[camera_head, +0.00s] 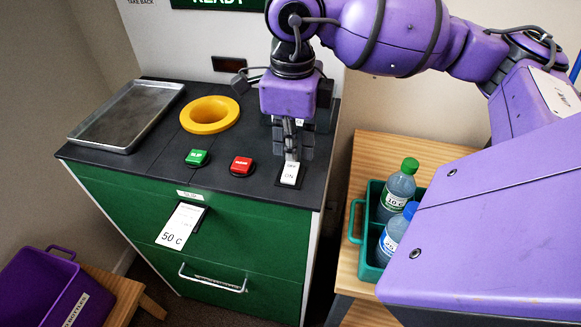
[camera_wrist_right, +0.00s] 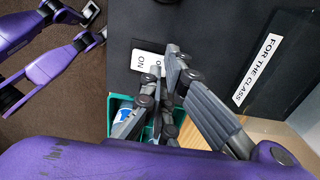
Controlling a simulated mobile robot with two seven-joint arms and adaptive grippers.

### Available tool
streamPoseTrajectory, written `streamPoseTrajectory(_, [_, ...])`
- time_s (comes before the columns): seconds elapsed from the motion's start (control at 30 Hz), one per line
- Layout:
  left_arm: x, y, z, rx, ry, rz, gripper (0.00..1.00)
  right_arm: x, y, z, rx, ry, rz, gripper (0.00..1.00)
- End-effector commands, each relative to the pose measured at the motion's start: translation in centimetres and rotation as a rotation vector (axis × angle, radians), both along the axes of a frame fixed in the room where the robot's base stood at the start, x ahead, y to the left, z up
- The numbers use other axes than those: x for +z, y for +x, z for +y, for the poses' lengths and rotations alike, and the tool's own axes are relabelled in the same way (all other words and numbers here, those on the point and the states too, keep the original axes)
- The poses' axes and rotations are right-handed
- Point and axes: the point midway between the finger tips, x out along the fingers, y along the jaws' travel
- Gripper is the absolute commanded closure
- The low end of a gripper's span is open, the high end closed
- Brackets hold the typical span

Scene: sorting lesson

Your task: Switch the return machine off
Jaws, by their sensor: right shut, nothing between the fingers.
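The return machine is a green cabinet (camera_head: 240,243) with a dark top. A white rocker switch (camera_head: 290,174) sits at the right front of that top, with ON readable on its near part. In the right wrist view the switch (camera_wrist_right: 147,60) lies beside the fingers. My right gripper (camera_head: 292,155) is shut and empty, pointing down, its fingertips right at the far part of the switch. The fingers partly hide the switch, and I cannot tell whether they touch it. The green display (camera_head: 218,2) reads READY.
Green (camera_head: 196,158) and red (camera_head: 241,166) buttons, a yellow ring (camera_head: 209,114) and a metal tray (camera_head: 127,115) are on the top. A 50 c slip (camera_head: 180,226) hangs in front. A teal crate (camera_head: 354,222) with bottles stands right; a purple bin (camera_head: 40,290) stands left.

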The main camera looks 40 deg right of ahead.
Motion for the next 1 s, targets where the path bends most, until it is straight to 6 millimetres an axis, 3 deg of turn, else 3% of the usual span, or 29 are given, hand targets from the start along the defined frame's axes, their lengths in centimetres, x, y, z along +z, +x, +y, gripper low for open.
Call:
streamPoseTrajectory(0.57, [0.3, 1.2, -0.2, -0.005, -0.002, -0.021, 1.00, -0.2, 0.0, 0.0, 0.000, 0.000, 0.000, 1.00])
streamPoseTrajectory(1.0, [-0.3, 0.3, -0.1, -0.003, -0.002, -0.005, 1.00, -0.9, 0.0, 0.0, 0.000, 0.000, 0.001, 1.00])
